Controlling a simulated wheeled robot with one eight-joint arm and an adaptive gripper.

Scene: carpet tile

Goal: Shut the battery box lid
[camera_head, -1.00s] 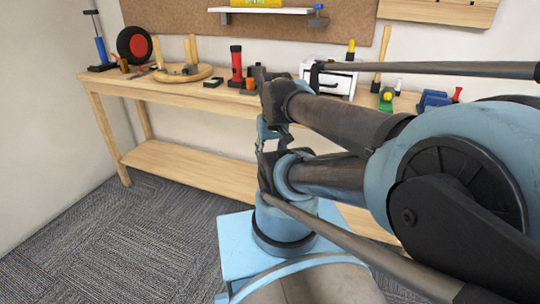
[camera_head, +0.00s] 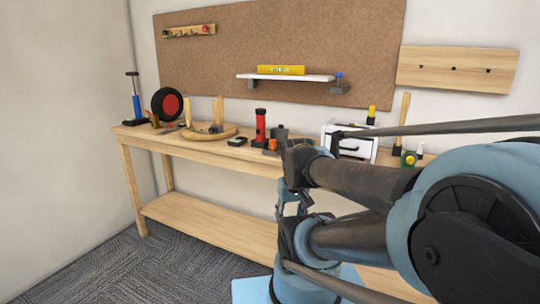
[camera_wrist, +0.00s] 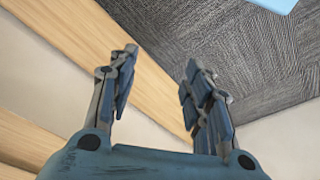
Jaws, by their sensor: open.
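I cannot pick out a battery box or its lid for certain in either view. A small dark box (camera_head: 237,141) lies on the workbench (camera_head: 190,149), too small to tell what it is. A white box (camera_head: 361,150) with dark-handled fronts stands further right on the bench, partly hidden by my arm. My gripper (camera_wrist: 160,58) shows in the wrist view with its two fingers wide apart and nothing between them. Wooden boards, pale wall and carpet lie beyond the fingers. The fingers cannot be made out clearly in the head view.
The bench holds a red-and-black torch (camera_head: 260,125), a round wooden stand (camera_head: 209,133), a black-and-red wheel (camera_head: 171,104) and a blue pump (camera_head: 136,108). A wall shelf (camera_head: 285,77) carries a yellow level (camera_head: 281,70). The lower bench shelf (camera_head: 205,217) is clear where visible.

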